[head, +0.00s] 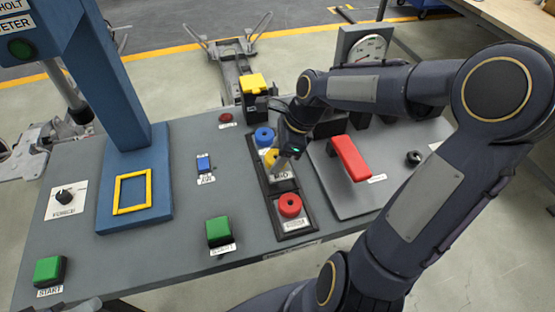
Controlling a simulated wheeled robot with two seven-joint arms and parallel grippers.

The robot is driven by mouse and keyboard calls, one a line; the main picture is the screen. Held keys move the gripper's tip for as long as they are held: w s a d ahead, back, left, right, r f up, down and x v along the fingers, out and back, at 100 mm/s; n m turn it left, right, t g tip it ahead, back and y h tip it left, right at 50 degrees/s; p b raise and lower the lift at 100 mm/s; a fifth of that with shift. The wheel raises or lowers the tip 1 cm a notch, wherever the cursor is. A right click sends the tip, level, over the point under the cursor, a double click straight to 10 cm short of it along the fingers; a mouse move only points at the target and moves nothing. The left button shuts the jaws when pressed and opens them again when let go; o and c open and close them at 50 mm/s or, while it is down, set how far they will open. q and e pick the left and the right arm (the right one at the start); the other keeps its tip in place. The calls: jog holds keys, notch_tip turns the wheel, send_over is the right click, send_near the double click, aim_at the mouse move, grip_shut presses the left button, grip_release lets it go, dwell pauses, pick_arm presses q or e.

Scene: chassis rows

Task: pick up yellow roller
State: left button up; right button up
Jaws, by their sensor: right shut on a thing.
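The yellow roller (269,156) sits in the middle of a dark three-place rack (266,190), between a blue roller (264,137) and a red roller (290,205). My right gripper (278,162) reaches in from the right and is shut on the yellow roller, which it partly hides. The roller is still at its place in the rack; I cannot tell whether it is lifted at all. My left gripper is not in view.
A red handle (349,158) on a grey plate stands right of the rack. Green buttons (219,231) (49,270), a blue switch (204,164) and a blue column with a yellow square frame (132,193) are to the left. A yellow-topped block (253,84) is behind.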

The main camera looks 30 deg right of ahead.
jog(key=s+a+r+p, duration=0.2)
jog(key=s+a+r, duration=0.1)
jog(key=s+r, duration=0.3)
jog(key=s+a+r+p, duration=0.2)
jog(key=s+r, duration=0.4)
jog(key=shift+s+a+r, duration=0.2)
jog(key=shift+a, duration=0.2)
